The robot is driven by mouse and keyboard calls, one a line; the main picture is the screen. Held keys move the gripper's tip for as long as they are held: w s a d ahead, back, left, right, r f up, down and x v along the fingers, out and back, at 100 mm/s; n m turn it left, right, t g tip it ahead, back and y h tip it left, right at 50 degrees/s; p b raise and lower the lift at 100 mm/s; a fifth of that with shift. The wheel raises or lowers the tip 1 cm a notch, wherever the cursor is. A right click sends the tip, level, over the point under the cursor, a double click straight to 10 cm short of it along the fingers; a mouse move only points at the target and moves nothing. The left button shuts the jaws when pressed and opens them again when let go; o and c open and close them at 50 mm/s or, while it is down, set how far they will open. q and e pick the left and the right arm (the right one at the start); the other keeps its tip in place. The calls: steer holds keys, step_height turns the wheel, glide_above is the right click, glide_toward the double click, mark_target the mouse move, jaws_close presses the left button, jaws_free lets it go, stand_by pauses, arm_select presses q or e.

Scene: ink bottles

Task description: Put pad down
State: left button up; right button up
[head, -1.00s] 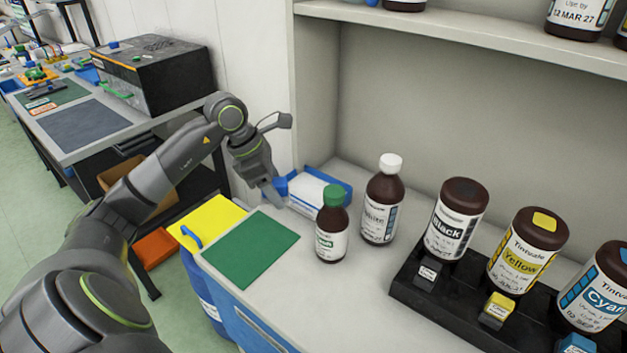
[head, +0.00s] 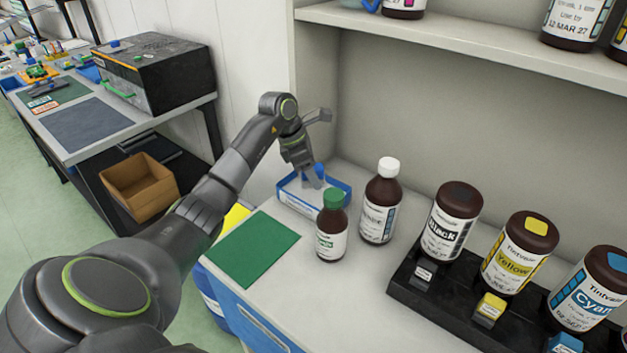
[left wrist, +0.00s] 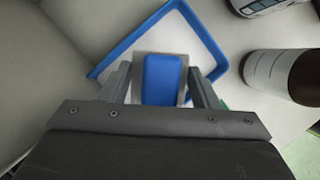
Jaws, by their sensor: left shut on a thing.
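My left gripper (head: 314,181) is shut on a small blue pad (left wrist: 162,80), which sits between the two fingers in the left wrist view. In the head view the pad (head: 319,170) is partly hidden by the fingers. The gripper points down over a shallow blue-rimmed tray with a white inside, whose rim (left wrist: 127,45) surrounds the pad in the left wrist view. The tray (head: 345,200) stands on the counter against the back wall. I cannot tell whether the pad touches the tray floor. My right gripper is not in view.
A green-capped bottle (head: 332,228) and a white-capped bottle (head: 380,203) stand close right of the tray. A black rack (head: 412,292) holds black, yellow and cyan ink bottles. A green mat (head: 252,249) lies at the counter's left edge. A shelf (head: 430,40) hangs above.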

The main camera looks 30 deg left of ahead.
arm_select(q)
step_height(320, 180, down, 3)
steer(key=shift+f+p, duration=0.1)
steer(key=shift+p, duration=0.2)
steer(key=shift+w+f, duration=0.2)
steer(key=shift+f, duration=0.2)
